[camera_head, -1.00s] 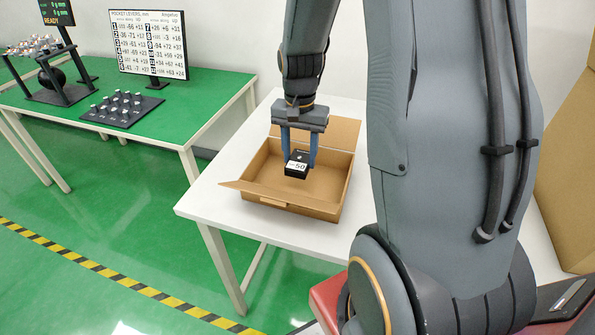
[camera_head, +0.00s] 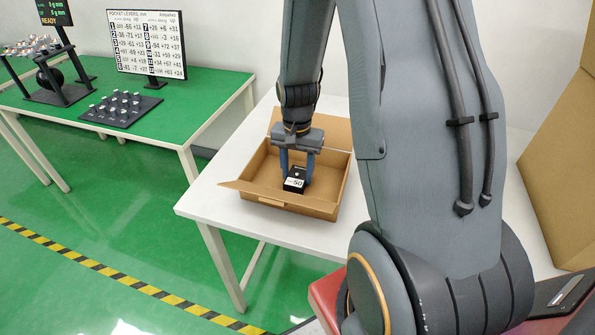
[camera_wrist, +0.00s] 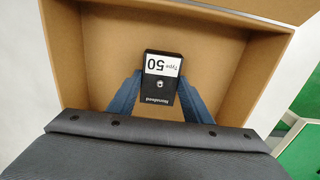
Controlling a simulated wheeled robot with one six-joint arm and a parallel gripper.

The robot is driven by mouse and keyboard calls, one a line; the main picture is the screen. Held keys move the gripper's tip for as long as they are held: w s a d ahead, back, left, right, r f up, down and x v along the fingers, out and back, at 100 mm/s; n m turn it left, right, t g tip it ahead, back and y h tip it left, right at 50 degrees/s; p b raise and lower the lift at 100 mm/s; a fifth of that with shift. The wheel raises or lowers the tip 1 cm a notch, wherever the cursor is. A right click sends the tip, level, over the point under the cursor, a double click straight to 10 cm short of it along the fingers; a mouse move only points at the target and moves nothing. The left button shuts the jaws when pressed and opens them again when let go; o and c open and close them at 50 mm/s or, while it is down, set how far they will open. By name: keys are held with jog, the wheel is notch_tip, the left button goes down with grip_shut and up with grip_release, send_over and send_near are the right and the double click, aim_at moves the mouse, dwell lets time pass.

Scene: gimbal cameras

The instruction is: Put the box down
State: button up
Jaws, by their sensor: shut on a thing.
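A small black box (camera_head: 294,184) with a white label reading 50 is held between the two blue fingers of my gripper (camera_head: 298,172). In the wrist view the black box (camera_wrist: 160,80) shows its label "Type 50" upside down, with a blue finger (camera_wrist: 122,98) at each side. My gripper is shut on it and reaches down into an open cardboard box (camera_head: 262,196). The cardboard box (camera_wrist: 70,48) surrounds it in the wrist view. I cannot tell whether the black box touches the cardboard floor.
The cardboard box stands on a white table (camera_head: 216,200), its flaps open. A green table (camera_head: 186,113) at the left holds a board with numbers (camera_head: 147,42), a rack of small pegs (camera_head: 121,109) and a scale-like stand (camera_head: 53,83). A large cardboard panel (camera_head: 562,170) stands at the right.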

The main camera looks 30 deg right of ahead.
aim_at(297, 176)
jog(key=o, duration=1.2)
jog(key=shift+c, duration=0.2)
notch_tip(297, 176, up, 12)
jog(key=b, duration=0.2)
jog(key=shift+r+b, duration=0.15)
jog(key=shift+b, duration=0.25)
